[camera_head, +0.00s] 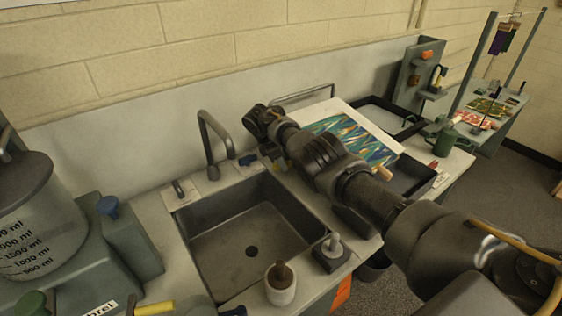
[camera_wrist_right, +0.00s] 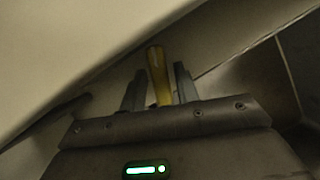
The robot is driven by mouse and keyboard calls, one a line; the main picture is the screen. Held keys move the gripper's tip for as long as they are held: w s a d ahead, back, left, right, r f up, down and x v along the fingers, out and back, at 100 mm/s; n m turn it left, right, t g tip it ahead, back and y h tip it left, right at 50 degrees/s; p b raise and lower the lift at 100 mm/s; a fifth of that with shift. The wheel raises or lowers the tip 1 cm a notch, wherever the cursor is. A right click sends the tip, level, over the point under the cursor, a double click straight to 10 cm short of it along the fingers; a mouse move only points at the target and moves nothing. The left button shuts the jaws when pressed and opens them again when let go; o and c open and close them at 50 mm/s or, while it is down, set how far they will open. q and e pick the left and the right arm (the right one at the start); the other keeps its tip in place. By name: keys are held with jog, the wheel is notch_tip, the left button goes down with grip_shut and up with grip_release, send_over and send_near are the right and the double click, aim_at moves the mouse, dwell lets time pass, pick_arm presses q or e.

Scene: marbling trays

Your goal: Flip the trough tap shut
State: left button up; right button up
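My right gripper (camera_head: 271,163) is low over the counter, just right of the sink's back corner. My forearm and wrist hide most of it in the head view. In the right wrist view, its two grey fingers (camera_wrist_right: 160,76) stand apart with a yellow lever (camera_wrist_right: 157,62) between them. The lever reaches past the fingertips; narrow gaps seem to show beside it. This lever looks like the trough tap's handle, but the tap body is hidden. My left gripper is in neither view.
A sink (camera_head: 222,262) with a tall grey faucet (camera_head: 206,136) lies left of my right arm. A patterned sheet (camera_head: 352,139) lies behind the arm. A stoppered pot (camera_head: 281,287) and a small grey block with a knob (camera_head: 331,257) stand at the sink's front edge.

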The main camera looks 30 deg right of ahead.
grip_shut()
jog(key=n+p, duration=0.1)
jog(key=p, duration=0.2)
jog(key=n+t+p, duration=0.1)
jog(key=n+p, duration=0.1)
jog(key=p, duration=0.1)
jog(key=shift+d+r+n, duration=0.1)
jog(key=shift+r+n, duration=0.2)
jog(key=shift+f+n+t+p, duration=0.2)
jog(key=shift+n+t+p, duration=0.1)
jog(key=shift+n+p, duration=0.1)
jog(key=shift+f, duration=0.1)
jog(key=shift+o, duration=1.3)
grip_release()
jog(key=p+v, duration=0.1)
jog(key=v, duration=0.9)
jog(key=shift+a+r, duration=0.25)
jog(key=shift+r, duration=0.1)
